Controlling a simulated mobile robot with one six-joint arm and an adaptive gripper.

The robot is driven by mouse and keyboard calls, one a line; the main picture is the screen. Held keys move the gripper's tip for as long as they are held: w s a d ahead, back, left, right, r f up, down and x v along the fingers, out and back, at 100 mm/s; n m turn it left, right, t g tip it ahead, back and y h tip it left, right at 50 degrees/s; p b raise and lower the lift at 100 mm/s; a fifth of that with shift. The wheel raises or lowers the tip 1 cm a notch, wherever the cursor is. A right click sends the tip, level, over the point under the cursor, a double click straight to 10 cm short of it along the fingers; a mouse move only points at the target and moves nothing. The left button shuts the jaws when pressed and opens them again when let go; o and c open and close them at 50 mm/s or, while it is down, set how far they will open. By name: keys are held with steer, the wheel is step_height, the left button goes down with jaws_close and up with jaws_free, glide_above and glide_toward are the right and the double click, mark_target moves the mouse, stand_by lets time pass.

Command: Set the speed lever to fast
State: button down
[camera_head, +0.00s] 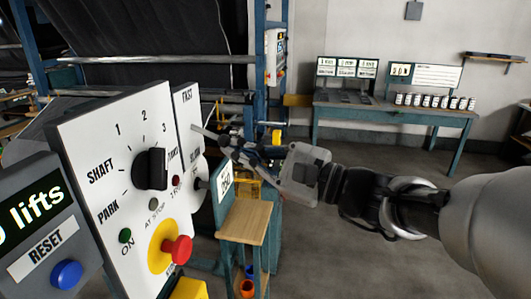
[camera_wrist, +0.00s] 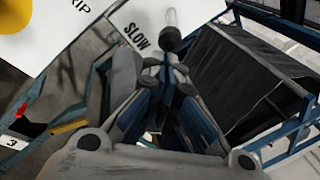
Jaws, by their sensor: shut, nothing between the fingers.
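The speed lever is a pale rod (camera_head: 204,132) with a dark round knob, standing out from a narrow white panel (camera_head: 186,112) with FAST printed at its top. In the wrist view the knob (camera_wrist: 170,38) shows just ahead of the fingertips, beside the word SLOW. I cannot tell exactly where the lever stands between the two words. My gripper (camera_head: 232,143) points left at the lever's outer end. In the wrist view its fingers (camera_wrist: 164,70) are shut, with nothing held. The tips are close to the knob; I cannot tell if they touch it.
A control panel (camera_head: 105,150) with a black rotary knob (camera_head: 150,169) and a red stop button (camera_head: 177,250) stands left of the lever. A blue bench (camera_head: 395,110) stands far back; floor between is clear.

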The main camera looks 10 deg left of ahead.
steer(key=shift+r, duration=0.1)
steer(key=shift+d+r+h+p, duration=0.25)
steer(key=shift+h+p, duration=0.15)
steer(key=shift+p, duration=0.55)
steer(key=shift+d+r+g+h+p, duration=0.1)
steer(key=shift+r+g+h+p, duration=0.25)
steer(key=shift+p, duration=0.65)
steer(key=r+h+p, duration=0.1)
steer(key=h+p, duration=0.1)
steer(key=p, duration=0.3)
steer(key=d+r+n+g+h+p, duration=0.1)
steer(key=r+h+p, duration=0.1)
steer(key=p, duration=0.3)
steer(key=shift+s, duration=0.1)
steer(key=shift+r, duration=0.15)
steer(key=shift+r+p, duration=0.55)
steer(key=shift+r, duration=0.15)
